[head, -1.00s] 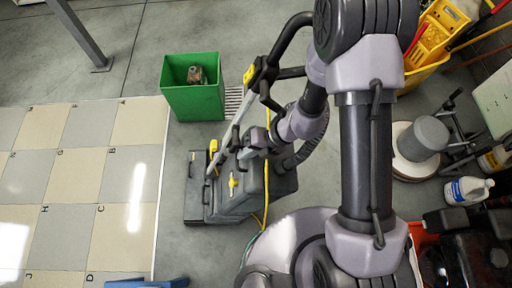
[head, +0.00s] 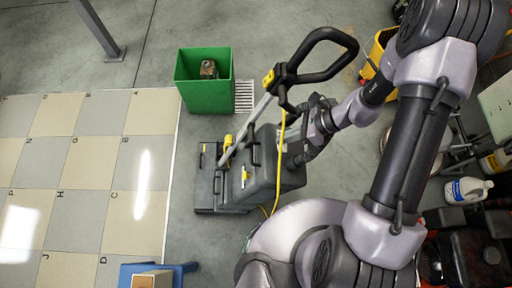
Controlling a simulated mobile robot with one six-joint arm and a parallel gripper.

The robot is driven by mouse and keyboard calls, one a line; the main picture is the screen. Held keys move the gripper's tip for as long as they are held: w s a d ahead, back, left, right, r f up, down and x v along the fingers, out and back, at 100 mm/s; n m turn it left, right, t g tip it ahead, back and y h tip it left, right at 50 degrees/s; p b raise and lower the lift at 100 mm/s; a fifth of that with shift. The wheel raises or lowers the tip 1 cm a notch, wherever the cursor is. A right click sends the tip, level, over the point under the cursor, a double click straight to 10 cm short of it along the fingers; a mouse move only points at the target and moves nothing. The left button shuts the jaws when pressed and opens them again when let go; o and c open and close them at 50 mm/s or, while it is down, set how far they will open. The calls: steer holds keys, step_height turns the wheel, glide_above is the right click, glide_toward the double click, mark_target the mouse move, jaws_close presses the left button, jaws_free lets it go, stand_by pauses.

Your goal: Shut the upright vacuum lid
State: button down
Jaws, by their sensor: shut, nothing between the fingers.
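The upright vacuum (head: 265,185) stands on the grey floor in the middle of the head view. It is a dark grey boxy machine with yellow clips, a flat base on the left and a black loop handle rising toward the upper right. I cannot make out the lid as a separate part, nor tell its angle. My gripper (head: 298,157) is at the right side of the vacuum's body, close to its upper edge. It is shut and empty. Its fingertips are small and dark here, and I cannot tell whether they touch the body.
A green bin (head: 206,92) stands behind the vacuum beside a floor grate (head: 244,97). A yellow cord (head: 279,160) runs down the vacuum. A blue item (head: 183,271) is at the front. A white jug (head: 467,190) is at right. The tiled floor at left is clear.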

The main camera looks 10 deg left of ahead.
mark_target(260, 152)
steer(key=n, duration=0.1)
steer(key=f+n, duration=0.1)
steer(key=n, duration=0.2)
steer(key=shift+a+f, duration=0.25)
steer(key=b+x, duration=0.3)
steer(key=x, duration=0.6)
steer(key=shift+s+a, duration=0.1)
steer(key=shift+a, duration=0.1)
